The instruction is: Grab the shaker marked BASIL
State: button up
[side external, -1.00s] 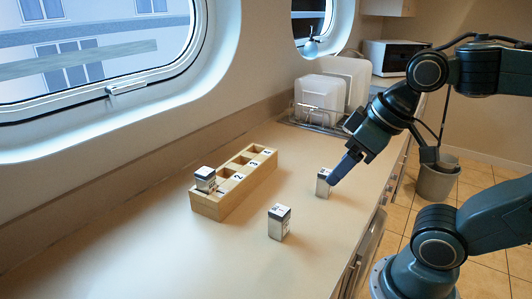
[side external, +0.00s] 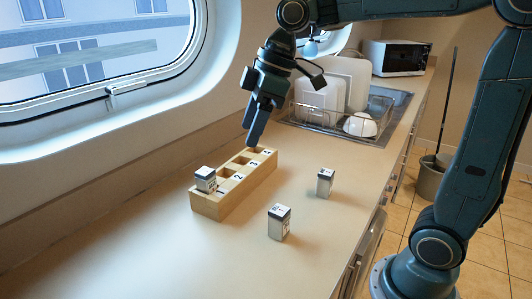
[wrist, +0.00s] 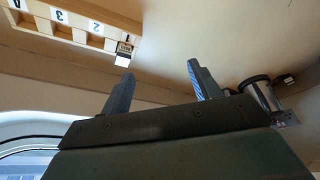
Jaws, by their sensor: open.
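Three small white shakers with dark tops are in the side view; their labels are too small to read, so I cannot tell which is BASIL. One shaker (side external: 206,180) stands in the near end slot of the wooden rack (side external: 236,197). Another shaker (side external: 279,223) stands on the counter at the front, and a third shaker (side external: 325,183) stands further back to the right. My gripper (side external: 256,140) is open and empty, fingers down, over the far end of the rack. In the wrist view, the open fingers (wrist: 161,69) show below the rack and its shaker (wrist: 124,49).
The rack has numbered slots; those marked 2, 3 and 4 look empty. A dish rack (side external: 335,118) with white dishes stands behind, near a microwave (side external: 394,57). The window wall (side external: 150,150) runs along the left. The front counter (side external: 180,265) is clear.

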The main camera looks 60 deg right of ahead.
jog(key=w+d+f+n+g+y, duration=0.15)
jog(key=w+f+n, duration=0.3)
jog(key=w, duration=0.55)
jog(key=n+g, duration=0.2)
jog(key=n, duration=0.4)
send_over(206, 170)
jog(key=d, duration=0.2)
notch_tip(206, 170, down, 6)
jog(key=shift+d+f+m, duration=0.2)
jog(key=shift+m, duration=0.05)
jog(key=shift+a+f, duration=0.1)
jog(key=shift+f, duration=0.05)
jog(key=shift+x, duration=1.1)
jog(key=shift+f, duration=0.1)
jog(key=shift+x, duration=2.4)
jog(key=shift+c, duration=0.2)
